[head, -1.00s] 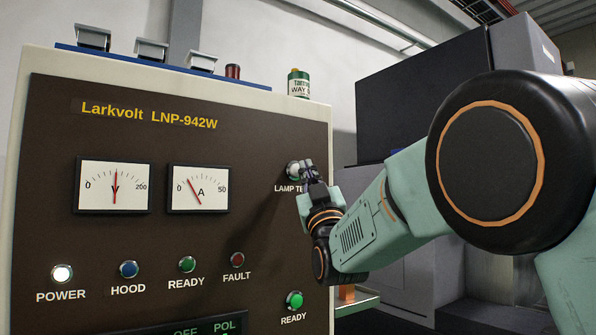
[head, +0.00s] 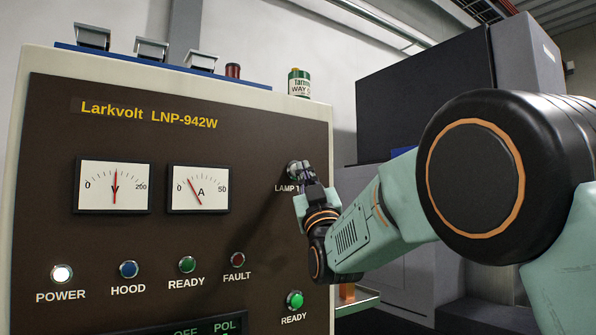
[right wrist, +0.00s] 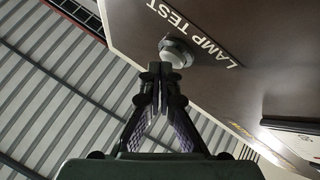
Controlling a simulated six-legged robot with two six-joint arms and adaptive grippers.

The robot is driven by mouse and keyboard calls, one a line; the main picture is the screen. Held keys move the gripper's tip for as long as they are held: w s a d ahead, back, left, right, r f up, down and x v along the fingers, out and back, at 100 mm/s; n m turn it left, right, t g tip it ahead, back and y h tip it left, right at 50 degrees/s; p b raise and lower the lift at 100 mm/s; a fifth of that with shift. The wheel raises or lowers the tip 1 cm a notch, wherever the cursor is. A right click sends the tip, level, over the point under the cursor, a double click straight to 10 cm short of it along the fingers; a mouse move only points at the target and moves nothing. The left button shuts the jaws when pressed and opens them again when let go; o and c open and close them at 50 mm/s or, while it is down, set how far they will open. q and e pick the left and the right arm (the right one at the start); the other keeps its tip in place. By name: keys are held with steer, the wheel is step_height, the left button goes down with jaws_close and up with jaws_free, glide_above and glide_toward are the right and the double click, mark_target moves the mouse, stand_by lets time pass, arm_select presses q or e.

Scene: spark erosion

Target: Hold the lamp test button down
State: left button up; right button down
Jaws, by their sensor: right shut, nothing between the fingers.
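The lamp test button (head: 292,169) is on the right side of the brown panel, partly covered by my right gripper (head: 304,172) in the head view. The right wrist view shows it as a pale round button (right wrist: 176,54) in a grey collar beside the LAMP TEST lettering. My right gripper's fingers (right wrist: 158,80) are shut together with nothing between them, their tips at the button's edge in that view. I cannot tell whether they touch it or whether it is pressed in. My left gripper is not in view.
The panel carries a voltmeter (head: 113,186), an ammeter (head: 199,188) and a row of lamps. The POWER lamp (head: 62,274) is lit white and the lower READY lamp (head: 295,299) glows green. A green-and-white can (head: 299,82) stands on top of the cabinet.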

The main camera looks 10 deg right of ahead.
steer(key=shift+w+a, duration=0.15)
steer(key=shift+w, duration=0.15)
stand_by(0.5)
stand_by(2.0)
steer(key=shift+s+d+b, duration=0.25)
steer(key=shift+s+b, duration=0.45)
steer(key=shift+s, duration=0.15)
steer(key=shift+s+d+b, duration=0.3)
steer(key=shift+s+b, duration=0.3)
steer(key=shift+s, duration=0.15)
steer(key=shift+s+d+b, duration=0.3)
steer(key=shift+s+b, duration=0.35)
steer(key=shift+s, duration=0.15)
steer(key=shift+s+d+b, duration=0.3)
steer(key=shift+s+b, duration=0.3)
steer(key=shift+s, duration=0.15)
